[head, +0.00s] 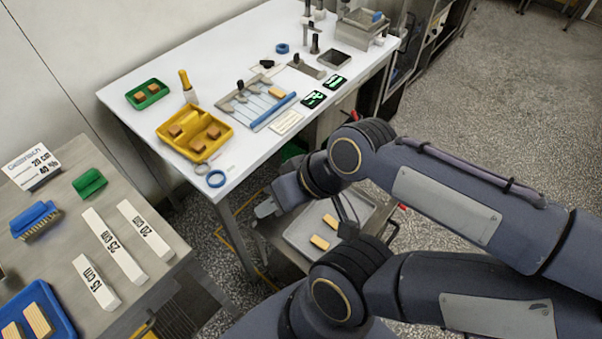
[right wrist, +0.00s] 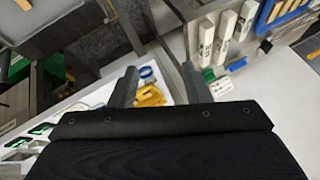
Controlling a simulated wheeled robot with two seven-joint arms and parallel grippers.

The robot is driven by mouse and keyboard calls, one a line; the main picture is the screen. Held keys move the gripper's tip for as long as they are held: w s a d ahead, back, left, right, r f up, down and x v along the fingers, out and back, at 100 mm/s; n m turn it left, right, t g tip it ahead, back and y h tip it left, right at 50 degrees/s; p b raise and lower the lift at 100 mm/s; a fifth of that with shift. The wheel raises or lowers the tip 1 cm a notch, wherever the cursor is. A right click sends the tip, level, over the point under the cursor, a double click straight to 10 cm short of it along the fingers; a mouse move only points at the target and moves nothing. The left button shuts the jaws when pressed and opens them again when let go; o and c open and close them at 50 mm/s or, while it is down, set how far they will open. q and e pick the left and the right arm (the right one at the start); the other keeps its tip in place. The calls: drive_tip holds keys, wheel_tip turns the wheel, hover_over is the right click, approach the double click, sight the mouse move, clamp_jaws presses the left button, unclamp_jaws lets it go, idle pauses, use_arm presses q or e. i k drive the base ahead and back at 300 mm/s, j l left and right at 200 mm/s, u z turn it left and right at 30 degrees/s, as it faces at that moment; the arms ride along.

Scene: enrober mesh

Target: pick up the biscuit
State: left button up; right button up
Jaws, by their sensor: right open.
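Several tan biscuits are in view, and I cannot tell which one is meant. In the head view, one biscuit (head: 276,92) is on the wire mesh frame (head: 238,104) on the white table. Others sit in the yellow tray (head: 188,152), the green tray (head: 138,101) and the blue tray (head: 62,318). Two biscuits (head: 319,243) lie in a grey tray (head: 298,240) below my arm. My right gripper (head: 264,208) is beside the white table's near corner, apart from all biscuits. In the right wrist view its fingers (right wrist: 160,73) are open and empty. My left gripper does not show.
The white table (head: 150,70) also holds a blue ring (head: 216,179), a yellow-handled tool (head: 187,84) and black displays (head: 314,99). The steel table (head: 150,285) holds white length bars (head: 107,245), a blue brush (head: 36,220) and a green block (head: 90,183). Floor shows between the tables.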

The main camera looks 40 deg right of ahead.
sight(316, 240)
drive_tip(key=z, duration=1.65)
